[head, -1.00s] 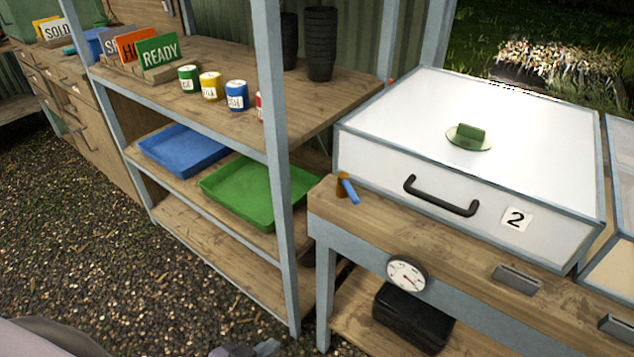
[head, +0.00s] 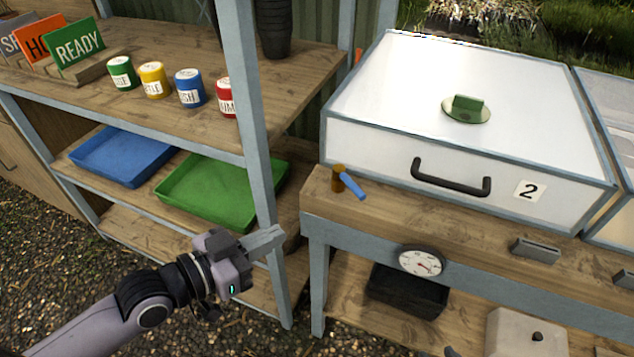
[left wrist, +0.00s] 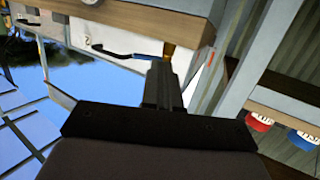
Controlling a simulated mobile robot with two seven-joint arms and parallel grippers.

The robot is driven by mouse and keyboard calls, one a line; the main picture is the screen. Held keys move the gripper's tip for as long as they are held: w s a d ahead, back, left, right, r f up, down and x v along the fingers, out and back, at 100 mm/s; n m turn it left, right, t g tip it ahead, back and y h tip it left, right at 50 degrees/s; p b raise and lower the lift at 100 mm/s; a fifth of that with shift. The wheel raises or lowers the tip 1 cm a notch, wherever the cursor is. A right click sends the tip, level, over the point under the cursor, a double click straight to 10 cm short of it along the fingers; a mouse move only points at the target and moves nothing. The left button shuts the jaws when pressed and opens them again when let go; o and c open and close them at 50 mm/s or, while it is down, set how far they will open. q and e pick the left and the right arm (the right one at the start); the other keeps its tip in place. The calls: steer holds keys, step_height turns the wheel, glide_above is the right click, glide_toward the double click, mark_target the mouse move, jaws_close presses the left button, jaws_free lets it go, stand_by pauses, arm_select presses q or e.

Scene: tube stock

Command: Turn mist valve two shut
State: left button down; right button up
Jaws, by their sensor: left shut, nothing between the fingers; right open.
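Mist valve two is a small brass body (head: 338,176) with a blue lever (head: 353,188), at the left end of the wooden bench by the white lidded box (head: 440,150) marked 2. The lever slants toward the lower right. My left gripper (head: 272,240) is shut and empty, left of and below the valve, in front of the shelf post and apart from the valve. My right gripper is not in view.
The shelf post (head: 250,120) stands between the shelves and bench. Shelves hold coloured tins (head: 188,88), a blue tray (head: 120,168) and a green tray (head: 172,205). A black handle (head: 450,185) juts from the box. A dial (head: 421,261) hangs on the bench front.

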mark_target(352, 189)
arm_select(q)
step_height(352, 189, up, 6)
steer(key=m+g+h, duration=0.2)
steer(key=x, duration=0.4)
steer(key=p+x, duration=0.1)
steer(key=x, duration=0.4)
steer(key=p+x, duration=0.1)
steer(key=x, duration=0.3)
steer(key=shift+w+f, duration=0.3)
arm_select(e)
step_height(352, 189, up, 2)
steer(key=shift+r, duration=0.1)
steer(key=shift+w, duration=0.15)
